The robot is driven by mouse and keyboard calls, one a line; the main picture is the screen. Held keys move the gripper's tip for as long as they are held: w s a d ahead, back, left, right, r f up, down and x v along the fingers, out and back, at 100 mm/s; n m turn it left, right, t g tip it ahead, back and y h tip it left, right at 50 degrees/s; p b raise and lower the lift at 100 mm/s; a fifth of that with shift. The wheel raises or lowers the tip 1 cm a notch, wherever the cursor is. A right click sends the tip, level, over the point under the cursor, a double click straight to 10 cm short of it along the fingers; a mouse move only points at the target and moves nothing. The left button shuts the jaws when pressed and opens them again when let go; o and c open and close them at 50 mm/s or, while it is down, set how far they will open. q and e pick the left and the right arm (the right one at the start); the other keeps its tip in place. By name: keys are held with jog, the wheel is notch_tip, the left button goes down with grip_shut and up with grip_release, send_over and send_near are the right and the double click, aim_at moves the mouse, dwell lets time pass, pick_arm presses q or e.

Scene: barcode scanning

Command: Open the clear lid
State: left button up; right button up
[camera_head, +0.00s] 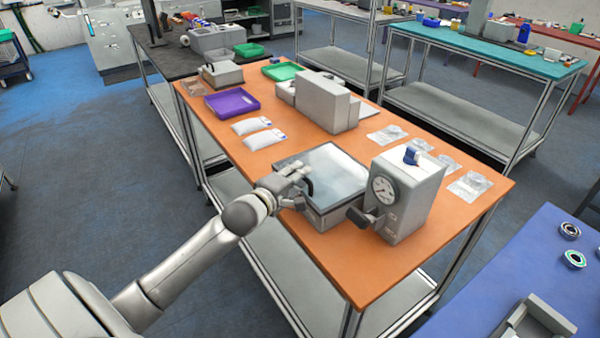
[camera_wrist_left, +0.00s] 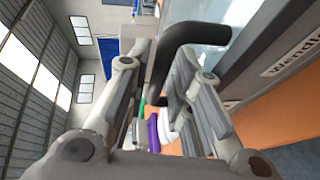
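The clear lid (camera_head: 328,168) lies flat and closed on a grey box (camera_head: 333,217) on the orange table, with a pale interior showing through it. A curved black handle (camera_head: 308,187) is at its near left edge. My left gripper (camera_head: 296,174) is at this edge, beside the handle. In the left wrist view, the black handle (camera_wrist_left: 185,40) runs between the fingertips of my left gripper (camera_wrist_left: 162,60), with a gap between the fingers. Whether a finger touches the handle is unclear. My right gripper is not in view.
A grey gauge device (camera_head: 407,196) stands close to the box's right side. White packets (camera_head: 263,138), a purple tray (camera_head: 231,102) and a larger grey machine (camera_head: 326,101) are behind. Clear packages (camera_head: 470,184) lie to the right. The orange table (camera_head: 372,280) is bare in front.

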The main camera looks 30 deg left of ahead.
pick_arm(q)
jog(key=shift+w+f, duration=0.1)
jog(key=shift+w, duration=0.3)
grip_shut()
